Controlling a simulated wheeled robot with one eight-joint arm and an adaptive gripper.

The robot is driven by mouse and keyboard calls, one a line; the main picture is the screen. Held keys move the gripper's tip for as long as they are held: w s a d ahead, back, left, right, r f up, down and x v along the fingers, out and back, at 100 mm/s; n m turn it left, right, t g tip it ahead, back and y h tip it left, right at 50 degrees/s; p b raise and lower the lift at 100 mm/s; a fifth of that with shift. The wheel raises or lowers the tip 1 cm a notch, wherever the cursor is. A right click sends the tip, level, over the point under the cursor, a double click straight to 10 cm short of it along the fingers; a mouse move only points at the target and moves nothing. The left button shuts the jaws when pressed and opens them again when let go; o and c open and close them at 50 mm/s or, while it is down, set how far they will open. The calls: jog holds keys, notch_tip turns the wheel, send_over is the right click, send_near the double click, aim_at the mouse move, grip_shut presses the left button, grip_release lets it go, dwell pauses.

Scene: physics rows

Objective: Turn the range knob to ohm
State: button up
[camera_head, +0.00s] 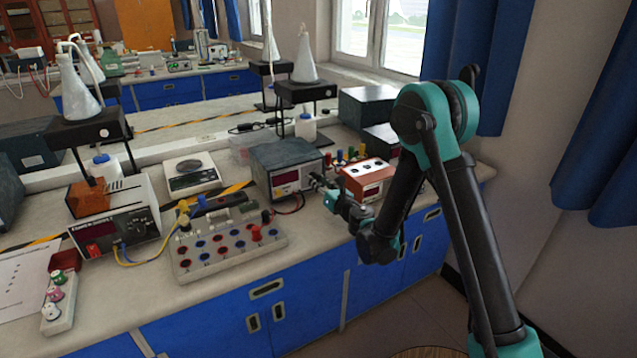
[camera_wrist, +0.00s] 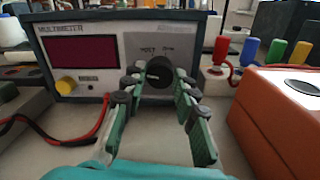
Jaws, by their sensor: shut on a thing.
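The multimeter (camera_wrist: 60,28) is a dark box with a light front panel and a dark red display. It also shows in the head view (camera_head: 287,152) on the bench. Its black round range knob (camera_wrist: 158,70) is on the right half of the panel, with small print above it that I cannot read clearly. My gripper (camera_wrist: 160,80) is at the panel with its fingers on both sides of the knob, shut on it. In the head view my gripper (camera_head: 322,183) reaches the right part of the multimeter's front and hides the knob.
Red and black leads (camera_wrist: 92,125) run from the multimeter's left side. A socket board (camera_head: 225,245) and a scale (camera_head: 192,173) are to the left. Colored posts (camera_wrist: 248,50) stand behind the orange box.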

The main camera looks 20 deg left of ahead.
grip_shut()
jog(key=m, duration=0.9)
jog(key=shift+m, duration=0.3)
jog(key=m, duration=1)
jog(key=shift+d, duration=0.1)
jog(key=shift+m, duration=0.3)
